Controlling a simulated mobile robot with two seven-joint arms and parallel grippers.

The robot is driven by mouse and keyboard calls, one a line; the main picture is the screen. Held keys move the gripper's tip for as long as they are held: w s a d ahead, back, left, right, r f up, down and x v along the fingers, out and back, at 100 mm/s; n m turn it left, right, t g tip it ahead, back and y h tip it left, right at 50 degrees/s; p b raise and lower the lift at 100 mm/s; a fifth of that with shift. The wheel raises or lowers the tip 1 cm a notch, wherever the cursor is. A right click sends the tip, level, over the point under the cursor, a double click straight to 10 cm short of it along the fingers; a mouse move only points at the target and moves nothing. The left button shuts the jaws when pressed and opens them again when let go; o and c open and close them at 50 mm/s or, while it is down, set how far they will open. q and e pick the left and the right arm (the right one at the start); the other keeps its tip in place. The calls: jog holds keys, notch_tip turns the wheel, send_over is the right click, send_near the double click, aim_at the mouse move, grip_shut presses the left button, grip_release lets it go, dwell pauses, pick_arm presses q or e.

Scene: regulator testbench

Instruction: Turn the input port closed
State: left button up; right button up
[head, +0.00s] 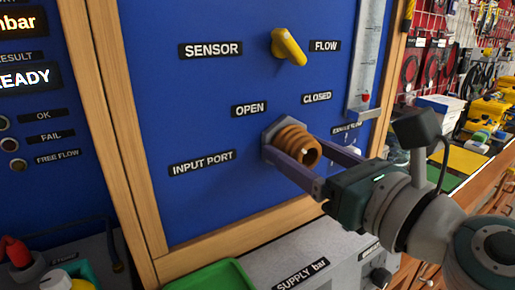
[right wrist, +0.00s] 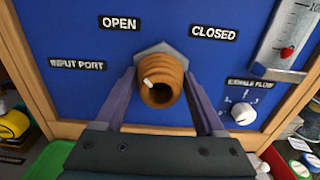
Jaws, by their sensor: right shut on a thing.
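The input port (head: 296,145) is a brown ribbed round fitting on a grey hexagonal base, on the blue panel (head: 215,120). It also shows in the right wrist view (right wrist: 163,72), with a small white mark at the left of its open mouth. The OPEN label (right wrist: 120,23) is above left of it and the CLOSED label (right wrist: 213,32) above right. My right gripper (head: 293,152) is shut on the input port, one finger on each side. The finger contact is partly hidden by the fitting. My left gripper is not in view.
A yellow knob (head: 289,46) sits above, between the SENSOR and FLOW labels. A white exhaust flow knob (right wrist: 243,114) is right of the port. A gauge tube (head: 368,60) is at the panel's right edge. A green tray (head: 212,276) and grey supply box (head: 318,252) are below.

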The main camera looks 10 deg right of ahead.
jog(key=shift+c, duration=0.5)
jog(key=shift+m, duration=0.4)
jog(key=m+p, duration=0.1)
jog(key=m, duration=0.1)
jog(key=shift+m, duration=0.4)
jog(key=m+p, duration=0.1)
jog(key=m, duration=0.4)
jog(key=m+p, duration=0.1)
jog(key=m, duration=0.5)
jog(key=shift+r+m, duration=0.1)
jog(key=shift+m, duration=1.5)
